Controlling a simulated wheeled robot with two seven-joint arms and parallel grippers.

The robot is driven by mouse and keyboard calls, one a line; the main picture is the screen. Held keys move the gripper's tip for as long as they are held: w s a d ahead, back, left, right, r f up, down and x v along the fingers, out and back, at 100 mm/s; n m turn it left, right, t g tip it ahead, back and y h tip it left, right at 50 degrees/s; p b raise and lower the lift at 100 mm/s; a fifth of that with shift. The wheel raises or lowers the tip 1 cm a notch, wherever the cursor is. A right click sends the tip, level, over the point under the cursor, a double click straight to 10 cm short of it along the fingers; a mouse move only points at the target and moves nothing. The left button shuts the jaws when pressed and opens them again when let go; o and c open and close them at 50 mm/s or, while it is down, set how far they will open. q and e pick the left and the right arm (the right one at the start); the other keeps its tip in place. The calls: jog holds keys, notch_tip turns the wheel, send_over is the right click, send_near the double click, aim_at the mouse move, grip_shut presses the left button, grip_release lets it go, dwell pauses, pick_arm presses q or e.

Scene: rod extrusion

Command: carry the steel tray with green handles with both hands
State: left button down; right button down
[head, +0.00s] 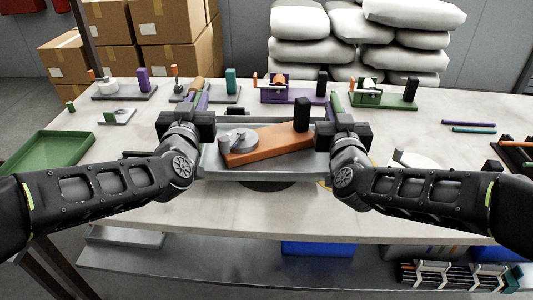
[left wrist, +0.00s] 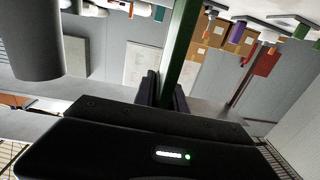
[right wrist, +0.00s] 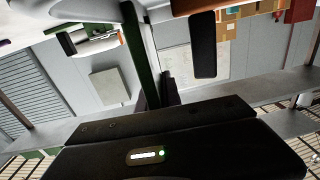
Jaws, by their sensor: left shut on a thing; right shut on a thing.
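The steel tray (head: 310,166) is level in front of me in the head view, with a dark shadow on the table below it. It bears an orange base (head: 268,145) with a black post and a grey round part. My left gripper (head: 190,122) is at the tray's left end, shut on a green handle, which shows in the left wrist view (left wrist: 182,45). My right gripper (head: 346,122) is at the right end, shut on the other green handle, seen in the right wrist view (right wrist: 142,50). The handle ends inside the jaws are hidden.
The pale table (head: 130,195) has a green tray (head: 45,160) at left and several small stations along the back, including a purple one (head: 290,97) and a green one (head: 384,99). Purple and teal rods (head: 470,128) lie at right. Boxes and white sacks (head: 355,35) stand behind.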

pick_arm(q)
jog(key=shift+s, duration=0.1)
pick_arm(e)
jog(key=shift+s, duration=0.1)
